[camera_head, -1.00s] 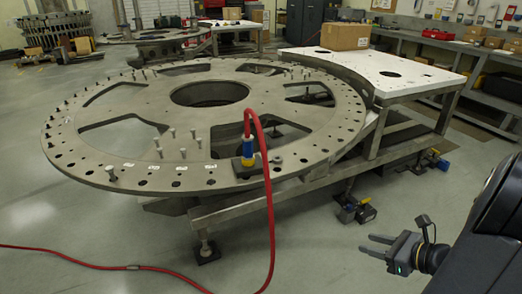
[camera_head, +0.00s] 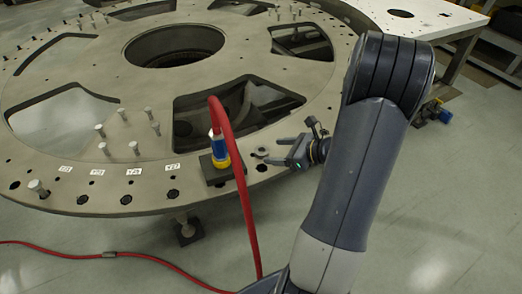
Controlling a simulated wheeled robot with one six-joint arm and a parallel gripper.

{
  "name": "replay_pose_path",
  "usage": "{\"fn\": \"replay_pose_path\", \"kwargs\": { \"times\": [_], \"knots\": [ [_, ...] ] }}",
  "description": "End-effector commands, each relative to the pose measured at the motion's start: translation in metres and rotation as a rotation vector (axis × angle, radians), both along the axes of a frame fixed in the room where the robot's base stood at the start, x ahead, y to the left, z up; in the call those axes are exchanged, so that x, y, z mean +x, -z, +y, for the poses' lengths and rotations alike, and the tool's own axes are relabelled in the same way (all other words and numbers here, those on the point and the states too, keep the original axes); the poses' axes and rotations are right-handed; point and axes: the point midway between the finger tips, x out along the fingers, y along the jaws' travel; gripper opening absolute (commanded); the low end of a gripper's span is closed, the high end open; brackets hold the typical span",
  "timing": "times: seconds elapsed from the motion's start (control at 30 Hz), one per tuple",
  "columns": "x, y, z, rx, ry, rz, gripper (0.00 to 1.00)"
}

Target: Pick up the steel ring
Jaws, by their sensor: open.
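The steel ring (camera_head: 261,152), a small grey piece, lies on the large round turret plate (camera_head: 60,130) near its front rim, right of the blue and yellow fitting. My gripper (camera_head: 272,150) is open, with its fingers pointing left towards the ring. The fingertips are at or very close to the ring's right side. I cannot tell whether they touch it or how high they are above the plate.
A blue and yellow fitting (camera_head: 220,150) with a red hose (camera_head: 240,190) stands on a dark block just left of the ring. Several upright bolts (camera_head: 134,148) stand on the plate further left. A large cut-out (camera_head: 240,105) opens behind the ring. A white-topped table (camera_head: 430,15) stands at the back right.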

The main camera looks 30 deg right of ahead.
Motion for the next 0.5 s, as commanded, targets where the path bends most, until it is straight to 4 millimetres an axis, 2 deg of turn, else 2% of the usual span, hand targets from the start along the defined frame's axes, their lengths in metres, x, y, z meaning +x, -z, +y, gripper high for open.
{"fn": "replay_pose_path", "kwargs": {
  "times": [0.23,0.5],
  "knots": [
    [0.027,0.018,0.015,0.003,-0.004,0.001,0.68],
    [0.033,0.022,0.018,0.0,0.0,0.0,0.68]
  ]
}}
